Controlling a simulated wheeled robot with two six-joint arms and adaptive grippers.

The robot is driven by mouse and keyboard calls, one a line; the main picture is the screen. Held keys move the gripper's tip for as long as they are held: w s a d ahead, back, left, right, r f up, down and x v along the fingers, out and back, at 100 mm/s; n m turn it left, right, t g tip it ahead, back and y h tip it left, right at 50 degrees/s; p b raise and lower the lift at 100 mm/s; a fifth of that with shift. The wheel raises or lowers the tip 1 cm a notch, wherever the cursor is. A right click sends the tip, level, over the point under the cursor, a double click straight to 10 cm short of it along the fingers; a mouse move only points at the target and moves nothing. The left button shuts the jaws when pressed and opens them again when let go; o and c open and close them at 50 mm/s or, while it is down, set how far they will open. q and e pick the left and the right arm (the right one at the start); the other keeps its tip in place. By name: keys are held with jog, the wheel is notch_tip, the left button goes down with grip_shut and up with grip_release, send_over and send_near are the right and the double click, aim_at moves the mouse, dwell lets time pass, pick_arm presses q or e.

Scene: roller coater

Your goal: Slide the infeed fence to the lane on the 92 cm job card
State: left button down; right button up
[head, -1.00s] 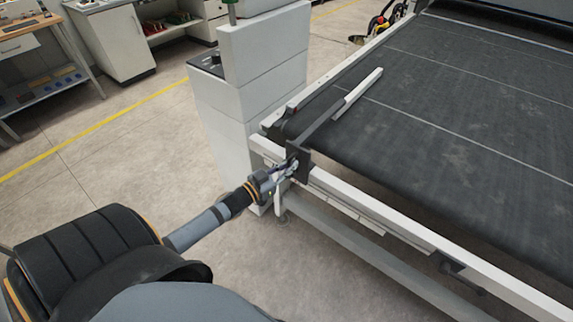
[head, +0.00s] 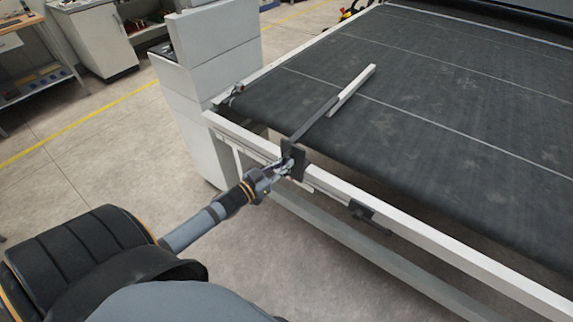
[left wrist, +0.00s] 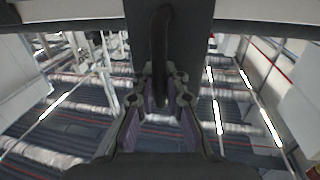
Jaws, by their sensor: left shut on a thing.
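The infeed fence has a white bar (head: 352,90) lying over the dark belt, a dark arm (head: 313,121) and a dark carriage block (head: 297,161) on the white front rail (head: 400,208). My left gripper (head: 283,167) is at the outer side of the carriage, shut on the fence's handle. In the left wrist view the dark curved handle (left wrist: 159,50) hangs from the block and runs down between the fingers of my left gripper (left wrist: 160,88). The job card is not in view. My right gripper is not in view.
Thin pale lines cross the belt (head: 450,110), and the fence bar reaches across the nearest one. A small dark fitting (head: 360,210) sits on the rail right of the carriage. A grey cabinet (head: 215,50) stands at the rail's left end. Open floor lies in front.

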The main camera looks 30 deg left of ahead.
pick_arm(q)
jog(key=shift+s+a+f, duration=0.1)
jog(key=shift+a+f, duration=0.15)
jog(key=shift+f, duration=0.05)
jog(key=c, duration=1.4)
grip_release()
jog(key=shift+s+r, duration=0.1)
jog(key=shift+r, duration=0.15)
jog(key=v, duration=1.2)
